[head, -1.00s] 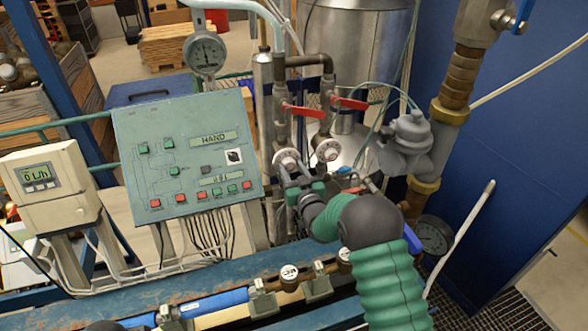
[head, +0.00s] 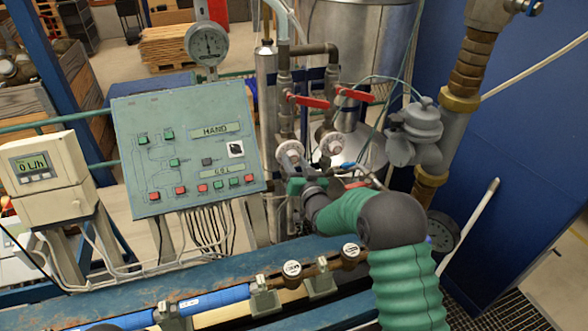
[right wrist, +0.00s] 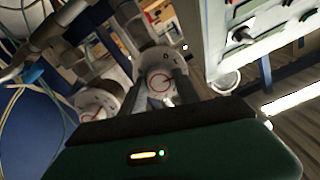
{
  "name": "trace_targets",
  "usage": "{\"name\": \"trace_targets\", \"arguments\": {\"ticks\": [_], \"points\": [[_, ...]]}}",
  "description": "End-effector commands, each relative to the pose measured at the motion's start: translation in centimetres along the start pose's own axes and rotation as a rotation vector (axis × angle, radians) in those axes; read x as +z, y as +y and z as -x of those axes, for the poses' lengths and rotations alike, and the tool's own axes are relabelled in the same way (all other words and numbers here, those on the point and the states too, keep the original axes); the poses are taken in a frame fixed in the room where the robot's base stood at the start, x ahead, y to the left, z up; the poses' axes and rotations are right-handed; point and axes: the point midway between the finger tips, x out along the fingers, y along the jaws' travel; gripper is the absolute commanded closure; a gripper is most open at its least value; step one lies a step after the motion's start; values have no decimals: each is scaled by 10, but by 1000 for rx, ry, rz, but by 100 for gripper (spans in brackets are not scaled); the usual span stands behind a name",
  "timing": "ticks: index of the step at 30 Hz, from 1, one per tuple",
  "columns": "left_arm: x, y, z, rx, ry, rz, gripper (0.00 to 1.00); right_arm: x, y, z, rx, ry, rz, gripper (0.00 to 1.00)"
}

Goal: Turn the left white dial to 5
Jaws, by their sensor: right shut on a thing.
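The left white dial (head: 289,153) is a round white knob on a pipe below a red lever. My right gripper (head: 294,172) reaches it from below and in front. In the right wrist view the dial (right wrist: 160,80) lies between the two dark fingers of my right gripper (right wrist: 159,88), which is shut on it. My left gripper is out of view.
Red levers (head: 308,101) sit above the dials. A green control panel (head: 190,150) stands to the left, with a flow display (head: 45,170) beyond it. A grey valve body (head: 417,125) is close on the right. A blue beam with pipes (head: 215,285) runs in front.

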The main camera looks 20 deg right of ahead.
Motion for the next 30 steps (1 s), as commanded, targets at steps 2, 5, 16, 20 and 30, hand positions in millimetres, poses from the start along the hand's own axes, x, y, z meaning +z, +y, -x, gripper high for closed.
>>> {"name": "trace_targets", "arguments": {"ticks": [2,5,16,20,30], "points": [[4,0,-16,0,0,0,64,3,2,-1,-2,9,-71,100],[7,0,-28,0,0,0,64,2,3,-1,-2,9,-166,100],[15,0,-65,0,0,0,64,1,3,-1,-2,9,-519,100],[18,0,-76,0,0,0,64,1,4,-1,-2,8,-642,100],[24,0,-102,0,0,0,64,2,5,0,0,7,-966,100]]}}
